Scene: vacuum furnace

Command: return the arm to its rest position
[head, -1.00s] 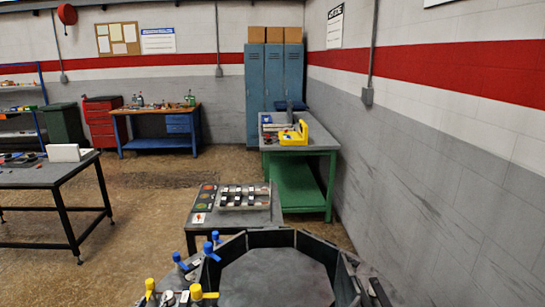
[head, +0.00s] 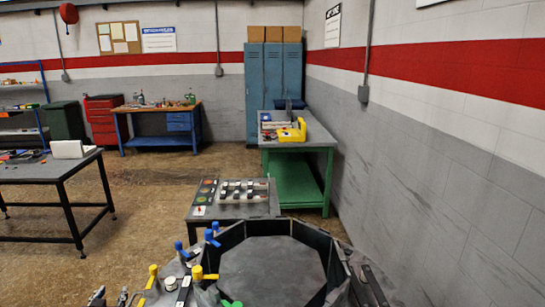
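My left gripper (head: 110,297) just shows at the bottom edge of the head view, left of the furnace. Only what look like its two dark fingertips are visible. They stand apart with nothing seen between them; the rest of the gripper and the arm are cut off. My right gripper is not in view. The open octagonal furnace chamber (head: 268,269) lies at the bottom centre, with blue valve handles (head: 211,236) and yellow valve handles (head: 199,275) on its left side. The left fingertips appear apart from these handles.
A small table with a tray of dark and light parts (head: 236,190) stands just behind the furnace. Beyond it is a green workbench (head: 296,185) with a yellow item (head: 291,132). A black-legged table (head: 35,174) stands at left. Floor (head: 140,215) between them is clear.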

